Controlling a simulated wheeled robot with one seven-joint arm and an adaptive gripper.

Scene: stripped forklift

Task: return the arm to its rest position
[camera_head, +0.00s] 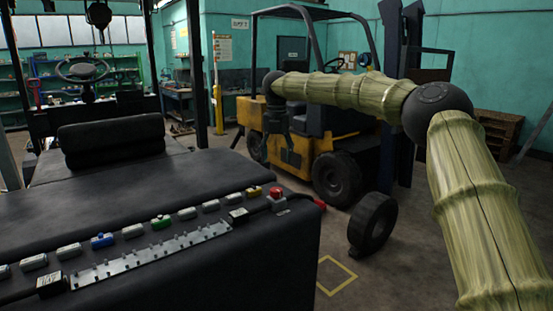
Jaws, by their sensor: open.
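My arm, in pale ridged bamboo-like segments, rises from the lower right to a dark round elbow. From there it reaches left across the upper middle of the view. At its far end a dark wrist joint bends down to my gripper (277,133), which points downward. The gripper is open and no object shows in it. It hangs in the air and overlaps the yellow forklift (290,158) in the picture. It is beyond the black console in front of me, and its fingers are small and dark against the background.
A black console (250,262) with a row of colored connectors fills the lower left. A red button (276,192) sits at its right end. A loose black wheel (373,222) stands on the floor near a yellow floor square (337,275). A black seat (110,140) is left.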

